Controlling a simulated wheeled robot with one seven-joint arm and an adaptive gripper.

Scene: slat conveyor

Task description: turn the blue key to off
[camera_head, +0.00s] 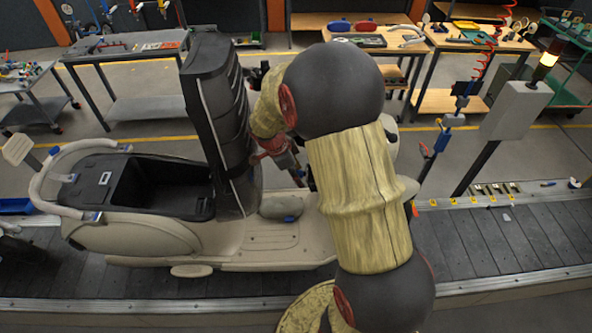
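A cream scooter (155,236) stands on the slat conveyor, its front to the right. Its black seat (212,95) is tipped upright, and the dark storage bin behind it is open. I cannot make out a blue key; my arm covers most of the scooter's front and steering area. My arm rises from the bottom of the view, bends high up and reaches down to the left beside the raised seat.
A hanging tool (447,128) is right of my arm. Workbenches (122,45) line the back.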

